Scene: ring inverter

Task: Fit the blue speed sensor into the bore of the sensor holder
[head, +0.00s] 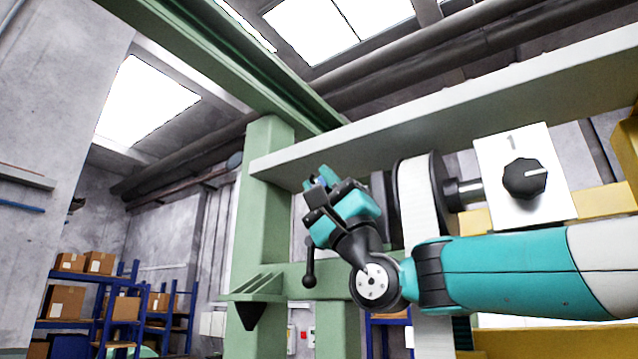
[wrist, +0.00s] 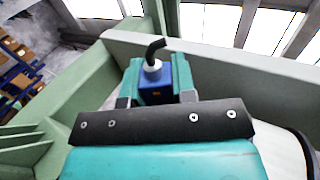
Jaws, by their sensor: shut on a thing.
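My gripper (head: 321,184) is raised in front of the green frame, near the pale beam. It is shut on the blue speed sensor (wrist: 156,86). In the wrist view the sensor is a blue block between the two teal fingers (wrist: 157,80), with a white collar and a bent black cable on top. In the head view only a small blue patch of the sensor (head: 322,181) shows between the fingers. I cannot pick out the sensor holder or its bore in either view.
A green post (head: 262,210) stands behind and left of my gripper. A long pale beam (head: 450,107) crosses above it. A white panel with a black knob (head: 524,179) is at the right. Blue shelves with cardboard boxes (head: 66,302) stand far left.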

